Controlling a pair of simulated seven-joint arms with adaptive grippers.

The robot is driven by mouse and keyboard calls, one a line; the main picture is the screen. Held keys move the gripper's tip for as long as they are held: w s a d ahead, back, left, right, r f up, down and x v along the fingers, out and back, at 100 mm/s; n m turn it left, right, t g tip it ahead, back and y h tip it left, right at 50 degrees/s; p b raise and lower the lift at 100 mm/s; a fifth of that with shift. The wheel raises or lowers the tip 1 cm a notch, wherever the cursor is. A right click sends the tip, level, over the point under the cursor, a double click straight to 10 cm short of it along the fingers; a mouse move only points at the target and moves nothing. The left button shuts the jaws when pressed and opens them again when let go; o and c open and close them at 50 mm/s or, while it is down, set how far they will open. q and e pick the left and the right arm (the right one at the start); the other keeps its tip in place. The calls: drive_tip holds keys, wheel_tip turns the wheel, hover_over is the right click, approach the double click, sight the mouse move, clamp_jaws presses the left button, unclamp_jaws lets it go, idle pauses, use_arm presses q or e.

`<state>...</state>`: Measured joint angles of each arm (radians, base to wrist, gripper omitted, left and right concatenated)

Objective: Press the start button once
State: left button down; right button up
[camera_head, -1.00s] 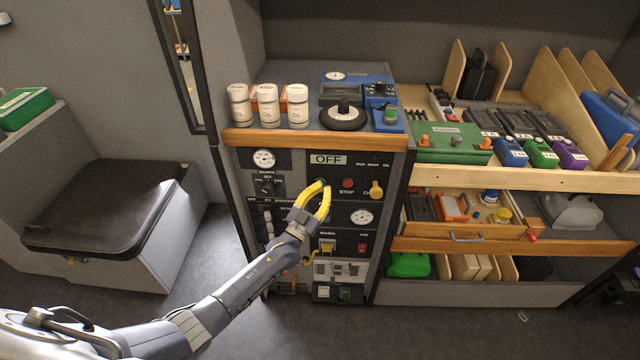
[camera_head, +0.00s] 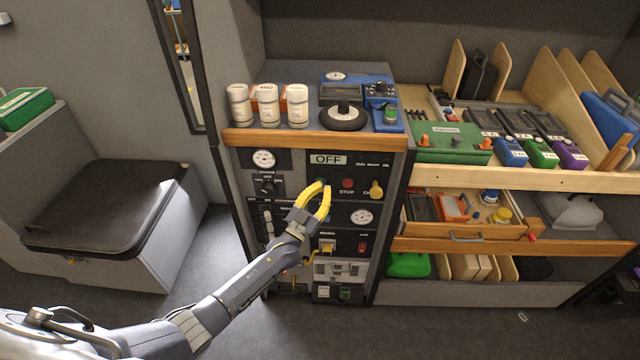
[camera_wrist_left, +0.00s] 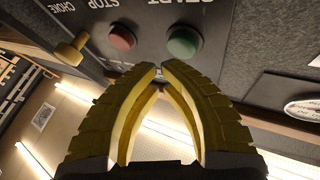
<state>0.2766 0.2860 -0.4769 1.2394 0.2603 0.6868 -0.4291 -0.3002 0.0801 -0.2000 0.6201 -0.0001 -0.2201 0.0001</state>
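The green start button (camera_wrist_left: 185,42) shows in the left wrist view on a dark panel, with upside-down START lettering cut off at the top edge. The red stop button (camera_wrist_left: 122,38) is beside it, and it also shows in the head view (camera_head: 347,184). My left gripper (camera_wrist_left: 163,70) has its yellow fingertips together with nothing between them, close to the start button. In the head view my left gripper (camera_head: 324,187) is in front of the panel and largely covers the start button. Contact cannot be told. The display (camera_head: 328,160) reads OFF. My right gripper is out of view.
A yellow choke knob (camera_head: 376,190) sticks out right of the stop button. Dials, a yellow switch (camera_head: 327,247) and a red switch (camera_head: 362,247) are lower on the panel. White oil jars (camera_head: 268,106) stand on the wooden-edged shelf above. A drawer (camera_head: 470,237) is at right.

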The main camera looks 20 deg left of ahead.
use_arm(q)
drive_tip(key=shift+w, duration=0.1)
idle(0.3)
drive_tip(key=shift+w+a, duration=0.1)
drive_tip(key=shift+w, duration=0.2)
drive_tip(key=shift+w+a, duration=0.1)
drive_tip(key=shift+w, duration=0.3)
idle(0.9)
drive_tip(key=shift+s, duration=0.1)
idle(0.3)
drive_tip(key=shift+s+d, duration=0.2)
drive_tip(key=shift+s, duration=0.55)
drive_tip(key=shift+s+d, duration=0.2)
drive_tip(key=shift+s, duration=0.6)
drive_tip(key=shift+s+d, duration=0.15)
drive_tip(key=shift+s, duration=0.65)
drive_tip(key=shift+s+d, duration=0.2)
drive_tip(key=shift+s, duration=0.6)
